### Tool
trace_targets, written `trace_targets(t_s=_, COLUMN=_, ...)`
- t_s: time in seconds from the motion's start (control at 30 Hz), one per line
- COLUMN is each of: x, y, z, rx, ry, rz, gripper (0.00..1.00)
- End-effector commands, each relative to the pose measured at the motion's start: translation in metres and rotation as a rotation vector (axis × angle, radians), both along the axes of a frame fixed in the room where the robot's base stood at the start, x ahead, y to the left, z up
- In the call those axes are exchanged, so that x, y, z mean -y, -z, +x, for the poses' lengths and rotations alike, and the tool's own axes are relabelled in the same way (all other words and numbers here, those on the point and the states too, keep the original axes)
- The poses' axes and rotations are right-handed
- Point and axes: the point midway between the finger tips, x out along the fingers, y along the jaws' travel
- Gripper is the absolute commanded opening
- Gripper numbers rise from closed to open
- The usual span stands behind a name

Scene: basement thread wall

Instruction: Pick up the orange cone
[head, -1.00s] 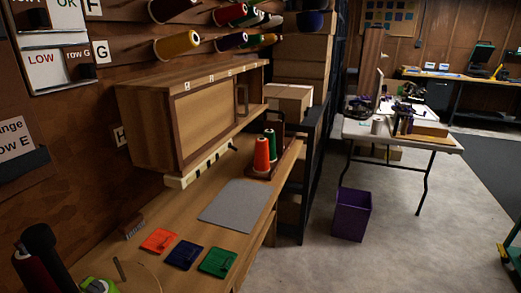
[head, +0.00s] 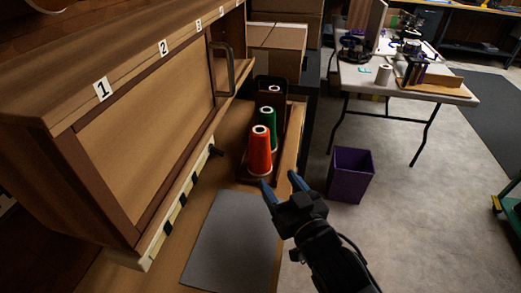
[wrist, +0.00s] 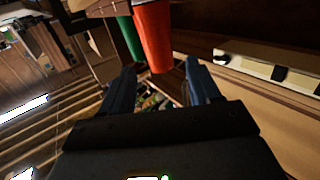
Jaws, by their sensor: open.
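The orange cone (head: 260,152) stands upright at the near end of a brown tray (head: 248,176) on the wooden bench. It also shows in the wrist view (wrist: 153,36), beyond and roughly between the fingertips. A green cone (head: 269,128) stands just behind it, and shows left of it in the wrist view (wrist: 130,38). My gripper (head: 280,184) is open and empty, just right of and in front of the orange cone in the head view. I see no contact with the cone.
A wooden cabinet (head: 150,130) with numbered labels hangs close on the left above the bench. A grey mat (head: 232,240) lies in front of the tray. A purple bin (head: 350,175) stands on the floor to the right. A folding table (head: 450,92) is further back.

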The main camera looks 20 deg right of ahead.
Motion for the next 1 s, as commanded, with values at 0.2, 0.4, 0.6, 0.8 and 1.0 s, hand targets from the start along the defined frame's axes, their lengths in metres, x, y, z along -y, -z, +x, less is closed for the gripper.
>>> trace_targets(t_s=0.2, x=0.003, y=-0.028, z=0.056, rx=0.035, ry=0.013, rz=-0.005, gripper=0.62)
trace_targets(t_s=0.4, x=0.004, y=-0.038, z=0.078, rx=0.045, ry=0.018, rz=-0.007, gripper=0.62)
trace_targets(t_s=0.6, x=0.005, y=-0.039, z=0.098, rx=0.045, ry=0.018, rz=-0.007, gripper=0.62)
trace_targets(t_s=0.8, x=0.008, y=-0.042, z=0.121, rx=0.045, ry=0.019, rz=-0.008, gripper=0.62)
trace_targets(t_s=1.0, x=0.010, y=-0.040, z=0.147, rx=0.045, ry=0.018, rz=-0.007, gripper=0.62)
